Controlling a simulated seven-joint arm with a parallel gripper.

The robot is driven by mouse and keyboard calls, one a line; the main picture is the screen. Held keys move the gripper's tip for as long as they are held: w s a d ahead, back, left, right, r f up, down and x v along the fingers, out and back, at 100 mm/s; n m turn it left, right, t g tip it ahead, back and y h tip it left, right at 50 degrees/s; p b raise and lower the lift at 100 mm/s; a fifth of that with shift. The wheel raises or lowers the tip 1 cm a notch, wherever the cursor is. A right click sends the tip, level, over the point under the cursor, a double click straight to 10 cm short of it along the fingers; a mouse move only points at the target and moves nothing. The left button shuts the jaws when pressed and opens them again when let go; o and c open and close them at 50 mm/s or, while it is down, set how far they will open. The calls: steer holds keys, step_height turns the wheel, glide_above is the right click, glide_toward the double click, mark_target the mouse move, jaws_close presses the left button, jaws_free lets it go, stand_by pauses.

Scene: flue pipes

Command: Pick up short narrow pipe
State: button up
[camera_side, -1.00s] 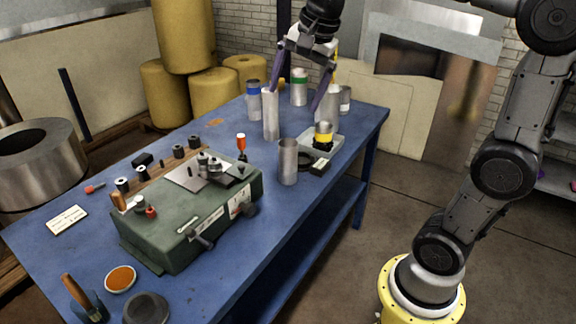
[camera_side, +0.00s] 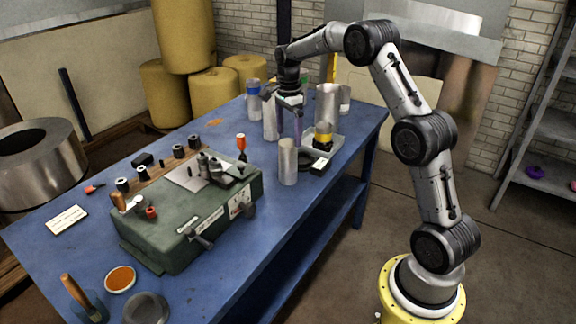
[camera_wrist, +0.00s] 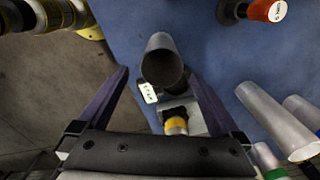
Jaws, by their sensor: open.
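A short narrow grey pipe (camera_side: 288,163) stands upright near the table's right edge. In the wrist view its round open top (camera_wrist: 163,62) lies ahead, between the lines of my two fingers. My gripper (camera_side: 284,110) is open and empty, with purple fingers. In the side view it is above and behind the short pipe, near a taller narrow pipe (camera_side: 270,122), and seems apart from both. A wider pipe (camera_side: 327,104) stands farther back. In the wrist view my gripper (camera_wrist: 158,75) has nothing between its fingers' inner faces that I can see touching.
A tray (camera_side: 336,141) with a yellow-banded can (camera_side: 323,134) stands close behind the short pipe. A green machine (camera_side: 185,220) fills the table's middle left.

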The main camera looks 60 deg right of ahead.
mark_target(288, 157)
step_height(288, 157, down, 10)
steer(key=shift+w+r, duration=0.1)
steer(key=shift+w, duration=0.05)
stand_by(0.4)
steer(key=shift+c, duration=0.2)
steer(key=c, duration=1.4)
steer(key=shift+r, duration=0.1)
steer(key=shift+c, duration=0.3)
steer(key=shift+r, duration=0.1)
